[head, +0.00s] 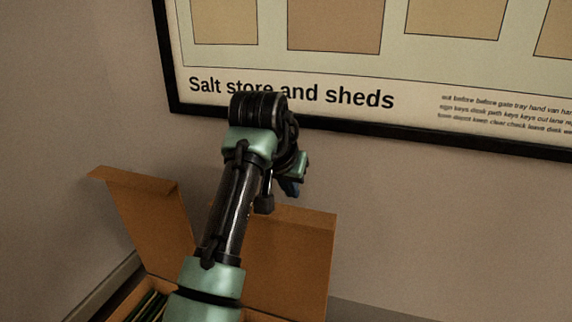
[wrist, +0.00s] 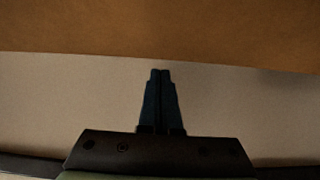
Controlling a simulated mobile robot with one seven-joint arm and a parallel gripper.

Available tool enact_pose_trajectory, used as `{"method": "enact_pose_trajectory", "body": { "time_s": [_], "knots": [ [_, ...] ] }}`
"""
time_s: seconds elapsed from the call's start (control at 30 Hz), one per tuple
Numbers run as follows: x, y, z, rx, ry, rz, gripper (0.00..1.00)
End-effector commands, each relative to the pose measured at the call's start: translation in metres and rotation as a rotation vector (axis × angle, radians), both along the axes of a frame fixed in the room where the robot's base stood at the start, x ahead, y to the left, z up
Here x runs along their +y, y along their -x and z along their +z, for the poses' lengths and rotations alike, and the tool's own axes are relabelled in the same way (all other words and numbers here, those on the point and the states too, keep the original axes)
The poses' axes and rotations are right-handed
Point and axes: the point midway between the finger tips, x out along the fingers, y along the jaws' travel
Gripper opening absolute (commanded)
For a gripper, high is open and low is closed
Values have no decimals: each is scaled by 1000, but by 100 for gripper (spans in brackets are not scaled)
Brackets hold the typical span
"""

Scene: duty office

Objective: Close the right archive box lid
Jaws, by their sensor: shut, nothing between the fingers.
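The right archive box lid (head: 300,252) is a brown cardboard panel standing open and upright, partly hidden by my arm in the head view. The box below it is mostly out of the picture and behind my arm. My gripper (head: 292,188) is just above the lid's top edge in the head view, partly hidden by my wrist. In the wrist view my gripper (wrist: 160,72) has its two dark fingers together and empty. Their tips are close below the edge of a brown cardboard panel (wrist: 160,30), likely this lid; I cannot tell whether they touch.
A second brown lid (head: 148,222) stands open at the left, above a box with dark folders (head: 148,306). A framed poster (head: 290,98) hangs on the beige wall close behind. The wall area right of the lid is clear.

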Motion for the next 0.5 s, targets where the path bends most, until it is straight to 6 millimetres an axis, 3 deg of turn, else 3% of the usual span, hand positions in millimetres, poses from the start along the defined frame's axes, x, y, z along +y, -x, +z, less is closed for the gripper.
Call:
{"method": "enact_pose_trajectory", "body": {
  "time_s": [0.2,0.5],
  "knots": [
    [9,22,-2,-4,1,1,0],
    [13,34,-7,-4,2,2,0]
  ]
}}
